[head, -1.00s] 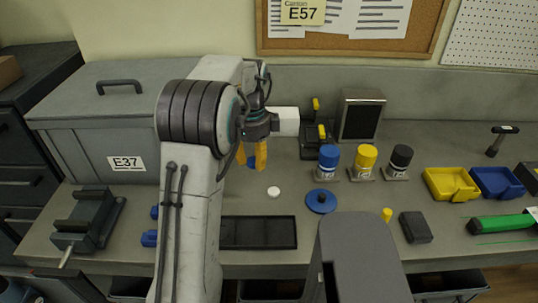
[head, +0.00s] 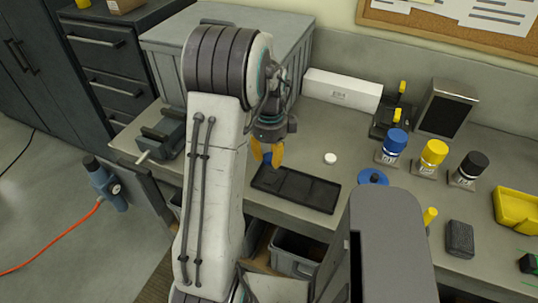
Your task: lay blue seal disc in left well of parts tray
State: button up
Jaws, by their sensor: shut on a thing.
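My gripper (head: 267,160) has yellow-orange fingers pointing down and is shut on the blue seal disc (head: 267,157). Only a small blue patch of the disc shows between the fingers. The gripper hangs at the left end of the black parts tray (head: 318,208), in the picture just above its back left corner. The exact height over the tray is hard to tell. The tray lies flat near the counter's front edge and its visible wells look empty. My arm stands left of the tray and hides part of the counter.
A white disc (head: 330,158) lies behind the tray. A blue knobbed lid (head: 373,177) lies right of it. Blue (head: 393,146), yellow (head: 432,156) and black (head: 470,168) capped bottles stand further right. A grey vise (head: 165,132) is at the left. A long white box (head: 342,90) stands at the back.

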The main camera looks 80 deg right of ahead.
jog(key=b, duration=0.4)
send_over(270, 178)
jog(key=shift+f, duration=2.5)
jog(key=shift+f+b, duration=1.2)
jog(key=shift+f, duration=0.3)
dwell(0.4)
dwell(0.3)
jog(key=o, duration=0.9)
notch_tip(270, 178, up, 12)
jog(key=shift+r, duration=0.1)
dwell(0.9)
